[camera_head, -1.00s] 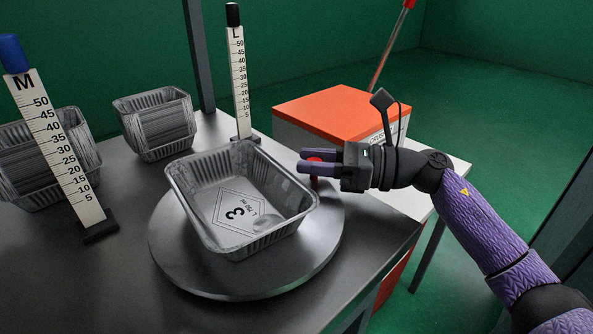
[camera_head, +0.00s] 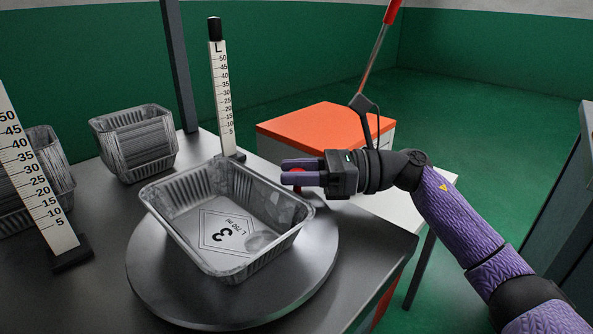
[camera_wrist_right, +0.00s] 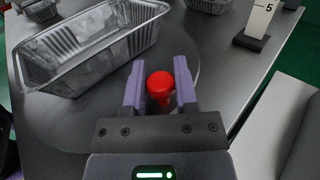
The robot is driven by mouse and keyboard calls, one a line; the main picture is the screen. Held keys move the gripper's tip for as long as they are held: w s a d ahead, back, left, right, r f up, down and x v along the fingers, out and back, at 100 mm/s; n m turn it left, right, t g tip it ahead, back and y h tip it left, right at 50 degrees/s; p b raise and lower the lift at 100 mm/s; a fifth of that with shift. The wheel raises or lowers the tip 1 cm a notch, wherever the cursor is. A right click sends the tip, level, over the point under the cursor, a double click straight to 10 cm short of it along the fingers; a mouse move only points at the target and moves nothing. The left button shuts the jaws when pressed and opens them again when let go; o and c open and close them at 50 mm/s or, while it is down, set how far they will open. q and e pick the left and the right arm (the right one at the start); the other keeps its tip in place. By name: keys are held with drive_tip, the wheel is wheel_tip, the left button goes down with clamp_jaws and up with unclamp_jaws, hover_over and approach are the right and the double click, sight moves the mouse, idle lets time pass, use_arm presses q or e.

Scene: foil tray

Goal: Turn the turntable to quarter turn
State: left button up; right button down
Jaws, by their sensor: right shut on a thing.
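The round grey turntable (camera_head: 305,270) lies on the steel table with a foil tray (camera_head: 277,247) on top. The tray is empty, with a "3" and "L 750 ml" label on its floor. A red knob (camera_head: 299,172) stands by the turntable's far right rim; it also shows in the right wrist view (camera_wrist_right: 160,86). My right gripper (camera_head: 291,171) is shut on the knob, one purple finger on each side. The gripper partly hides the knob in the head view. My left gripper is not in view.
A black-topped scale post marked L (camera_head: 222,95) stands behind the turntable. Another scale post (camera_head: 35,180) and stacked foil trays (camera_head: 135,145) are at the left. An orange-topped box (camera_head: 320,130) is behind my right arm. The table front is clear.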

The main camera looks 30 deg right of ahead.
drive_tip(key=shift+c, duration=2)
unclamp_jaws()
drive_tip(key=shift+f, duration=0.1)
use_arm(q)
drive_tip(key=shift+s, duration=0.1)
use_arm(e)
drive_tip(key=shift+s+d, duration=0.1)
drive_tip(key=shift+d, duration=0.15)
drive_tip(key=p+v, duration=0.2)
drive_tip(key=v, duration=0.6)
drive_tip(key=shift+s+d, duration=0.15)
drive_tip(key=shift+d, duration=0.2)
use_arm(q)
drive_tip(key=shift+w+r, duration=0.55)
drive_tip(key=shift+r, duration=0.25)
use_arm(e)
drive_tip(key=shift+s+d, duration=0.15)
drive_tip(key=shift+d, duration=0.1)
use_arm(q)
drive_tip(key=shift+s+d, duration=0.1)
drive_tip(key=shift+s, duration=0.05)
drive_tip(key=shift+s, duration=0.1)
